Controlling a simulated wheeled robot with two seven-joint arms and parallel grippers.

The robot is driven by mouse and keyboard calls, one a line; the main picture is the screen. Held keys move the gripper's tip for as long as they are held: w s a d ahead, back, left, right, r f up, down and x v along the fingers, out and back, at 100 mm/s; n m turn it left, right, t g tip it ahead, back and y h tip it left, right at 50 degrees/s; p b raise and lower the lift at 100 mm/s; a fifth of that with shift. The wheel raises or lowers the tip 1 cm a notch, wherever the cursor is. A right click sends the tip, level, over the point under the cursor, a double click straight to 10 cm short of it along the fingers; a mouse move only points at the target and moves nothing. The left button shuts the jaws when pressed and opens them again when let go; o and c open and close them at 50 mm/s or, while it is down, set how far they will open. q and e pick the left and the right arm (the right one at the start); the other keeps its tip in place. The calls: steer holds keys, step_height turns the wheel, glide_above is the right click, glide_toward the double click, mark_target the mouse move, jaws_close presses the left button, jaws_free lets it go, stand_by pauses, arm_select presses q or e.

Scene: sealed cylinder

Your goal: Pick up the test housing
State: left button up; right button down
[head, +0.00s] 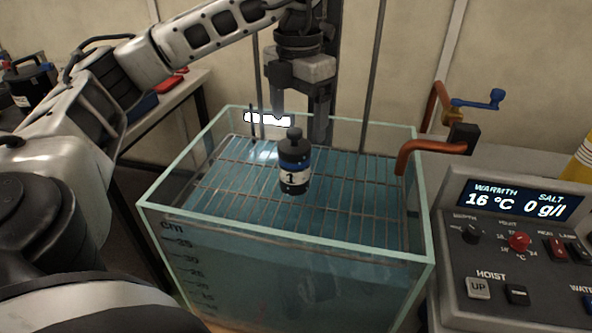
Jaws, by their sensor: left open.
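The test housing (293,165) is a small dark cylinder with a black cap, a blue band and a white label marked 1. It stands upright on the wire rack (225,185) inside the glass tank. My left gripper (299,118) hangs pointing down over the tank, just behind and above the housing's cap. Its fingers are apart, and the housing partly covers the space below them. I cannot tell whether a finger touches the housing. My right gripper is not in view.
The glass tank (285,243) holds water and has raised rims around the rack. Thin vertical rods rise behind it. A copper pipe with a blue-handled valve (478,103) reaches over the right rim. A control panel (520,250) reads 16 °C and 0 g/l. A side bench stands at left.

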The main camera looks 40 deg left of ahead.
mark_target(295, 150)
arm_select(q)
step_height(295, 150, down, 3)
steer(key=shift+r, duration=0.15)
steer(key=shift+a+f, duration=0.2)
steer(key=shift+f, duration=1.1)
steer(key=shift+a+f, duration=0.15)
steer(key=shift+f, duration=1.15)
steer(key=shift+r, duration=0.1)
steer(key=c, duration=1.4)
